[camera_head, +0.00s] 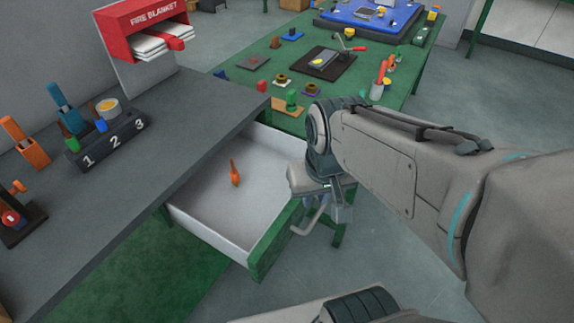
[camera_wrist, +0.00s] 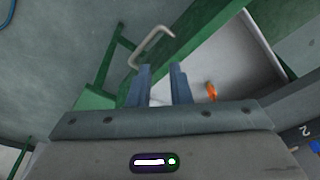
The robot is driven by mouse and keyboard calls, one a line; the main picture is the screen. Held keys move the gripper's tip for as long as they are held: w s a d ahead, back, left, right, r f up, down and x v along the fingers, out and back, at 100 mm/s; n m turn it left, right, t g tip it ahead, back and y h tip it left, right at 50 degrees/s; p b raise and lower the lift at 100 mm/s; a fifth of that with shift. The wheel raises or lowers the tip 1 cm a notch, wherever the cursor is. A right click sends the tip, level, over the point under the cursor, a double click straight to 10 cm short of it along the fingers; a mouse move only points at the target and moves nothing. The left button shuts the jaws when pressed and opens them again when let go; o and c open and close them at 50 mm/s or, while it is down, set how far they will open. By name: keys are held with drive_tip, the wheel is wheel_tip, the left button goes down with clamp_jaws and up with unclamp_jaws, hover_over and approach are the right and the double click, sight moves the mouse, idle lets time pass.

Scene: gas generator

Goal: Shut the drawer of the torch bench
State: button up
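The drawer (camera_head: 256,252) of the torch bench stands pulled out, with a green front and a white inside. A small orange item (camera_head: 235,172) lies in it and also shows in the wrist view (camera_wrist: 211,91). The bench top (camera_head: 170,135) is dark grey. The bent metal handle (camera_head: 311,219) is on the drawer front, and in the wrist view the handle (camera_wrist: 150,46) is ahead and left of my fingers. My gripper (camera_wrist: 164,76) has its two blue-grey fingers apart with nothing seen between them. In the head view it is at the drawer front, partly hidden by my wrist.
On the bench stand a numbered rack (camera_head: 108,140) and an orange block holder (camera_head: 25,142). A red fire blanket box (camera_head: 143,28) hangs behind. A green table (camera_head: 355,95) with several tools stands beyond the drawer. Floor to the right is clear.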

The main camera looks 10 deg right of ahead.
drive_tip(key=shift+m, duration=0.3)
clamp_jaws()
drive_tip(key=w+d+f+m+t+y+p, duration=0.1)
drive_tip(key=w+d+f+m+t+y, duration=0.3)
drive_tip(key=d+m, duration=0.75)
drive_tip(key=w+d+f+m+y+p, duration=0.2)
drive_tip(key=w+d+f+m, duration=0.45)
drive_tip(key=m, duration=0.85)
drive_tip(key=w+x, duration=0.1)
drive_tip(key=x, duration=1)
drive_tip(key=shift+r, duration=0.4)
drive_tip(key=shift+a, duration=0.15)
